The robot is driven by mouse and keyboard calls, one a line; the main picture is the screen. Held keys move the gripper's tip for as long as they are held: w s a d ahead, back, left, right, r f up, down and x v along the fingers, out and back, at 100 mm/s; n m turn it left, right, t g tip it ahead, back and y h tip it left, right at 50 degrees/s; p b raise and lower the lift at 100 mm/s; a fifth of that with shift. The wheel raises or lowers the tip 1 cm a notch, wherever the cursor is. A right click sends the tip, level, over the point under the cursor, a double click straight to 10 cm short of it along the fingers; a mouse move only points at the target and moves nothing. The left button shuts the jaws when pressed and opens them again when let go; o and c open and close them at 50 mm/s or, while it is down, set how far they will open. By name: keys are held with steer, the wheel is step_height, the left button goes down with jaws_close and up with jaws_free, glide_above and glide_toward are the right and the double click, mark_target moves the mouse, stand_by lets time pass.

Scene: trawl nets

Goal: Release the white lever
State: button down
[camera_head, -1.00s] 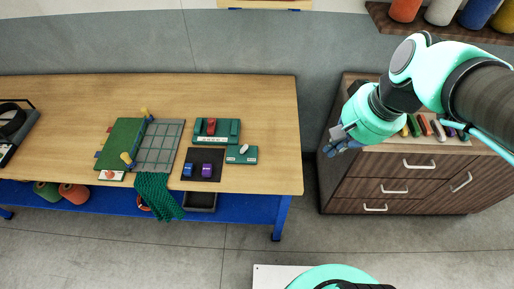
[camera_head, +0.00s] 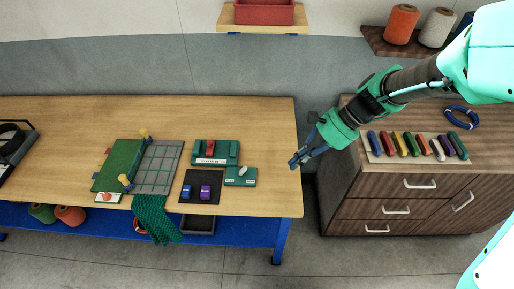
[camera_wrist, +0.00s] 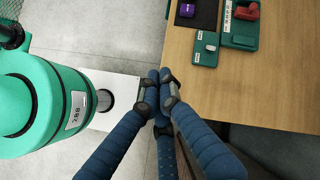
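The white lever (camera_head: 242,171) is a small pale handle on a green base plate (camera_head: 234,181) near the right part of the wooden table. In the wrist view the white lever (camera_wrist: 211,47) is at the upper right on its green base (camera_wrist: 205,58). My gripper (camera_head: 294,163) is to the right of the lever, apart from it, by the table's right edge. In the wrist view the blue fingertips of my gripper (camera_wrist: 159,74) are together with nothing between them.
A red lever (camera_head: 210,149) on a larger green block stands just behind. A drawer cabinet (camera_head: 420,191) with several coloured bars stands right.

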steer(key=w+a+f+m+y, duration=0.3)
steer(key=w+f+m+y, duration=0.15)
steer(key=w+f, duration=0.45)
steer(key=m+t+y, duration=0.2)
steer(key=m+y, duration=0.1)
steer(key=m, duration=0.3)
glide_toward(256, 174)
step_height(256, 174, up, 3)
steer(key=shift+w+r+b, duration=0.15)
steer(key=shift+w+b, duration=0.05)
steer(key=shift+b, duration=0.25)
steer(key=shift+a, duration=0.1)
steer(key=shift+b+x, duration=0.85)
steer(key=shift+x, duration=4.1)
